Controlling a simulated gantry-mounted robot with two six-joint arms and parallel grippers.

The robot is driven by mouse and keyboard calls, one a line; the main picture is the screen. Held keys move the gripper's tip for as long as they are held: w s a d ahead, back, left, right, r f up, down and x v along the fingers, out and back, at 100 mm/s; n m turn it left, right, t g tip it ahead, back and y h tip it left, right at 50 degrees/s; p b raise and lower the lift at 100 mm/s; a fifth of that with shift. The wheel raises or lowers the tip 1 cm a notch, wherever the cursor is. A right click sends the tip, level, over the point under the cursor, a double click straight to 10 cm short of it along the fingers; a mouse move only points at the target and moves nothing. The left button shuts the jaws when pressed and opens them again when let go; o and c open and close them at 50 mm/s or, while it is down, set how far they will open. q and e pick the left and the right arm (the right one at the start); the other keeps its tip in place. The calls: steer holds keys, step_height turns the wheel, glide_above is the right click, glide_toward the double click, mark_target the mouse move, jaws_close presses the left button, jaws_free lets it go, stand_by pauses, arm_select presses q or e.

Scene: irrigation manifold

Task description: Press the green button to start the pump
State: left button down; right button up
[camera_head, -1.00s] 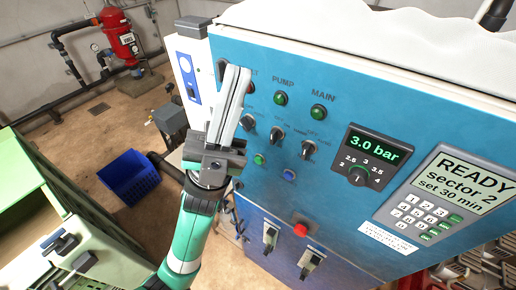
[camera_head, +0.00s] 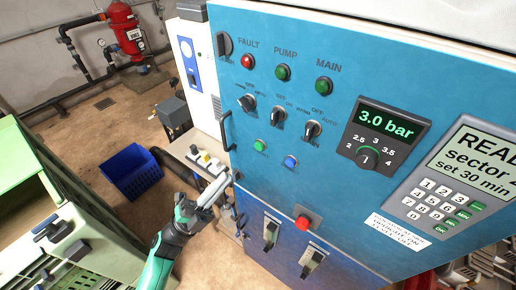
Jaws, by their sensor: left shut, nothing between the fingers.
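The green button (camera_head: 260,145) is a small round button low on the blue control panel (camera_head: 225,20), left of a blue button (camera_head: 290,161) and under a row of rotary switches. Nothing covers it. My left gripper (camera_head: 222,184) is shut and empty, below and to the left of the green button and apart from it, near the panel's left edge. My right gripper is not in view.
Red (camera_head: 247,61) and green lamps (camera_head: 283,72) sit above the switches. A red push button (camera_head: 302,223) and two levers are lower down. A black handle (camera_head: 227,130) sticks out at the panel's left edge. A blue crate (camera_head: 130,175) stands on the floor.

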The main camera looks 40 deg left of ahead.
mark_target(259, 146)
arm_select(q)
steer(key=shift+w, duration=0.1)
steer(key=w+b, duration=0.4)
steer(key=w, duration=0.4)
steer(key=shift+w+a, duration=0.35)
steer(key=shift+a, duration=0.05)
stand_by(1.8)
steer(key=shift+w+b, duration=0.35)
steer(key=shift+w, duration=0.05)
steer(key=shift+w+b, duration=0.3)
steer(key=shift+w, duration=0.1)
stand_by(0.5)
steer(key=shift+s+r, duration=0.1)
steer(key=shift+s+p, duration=0.5)
steer(key=shift+s, duration=0.25)
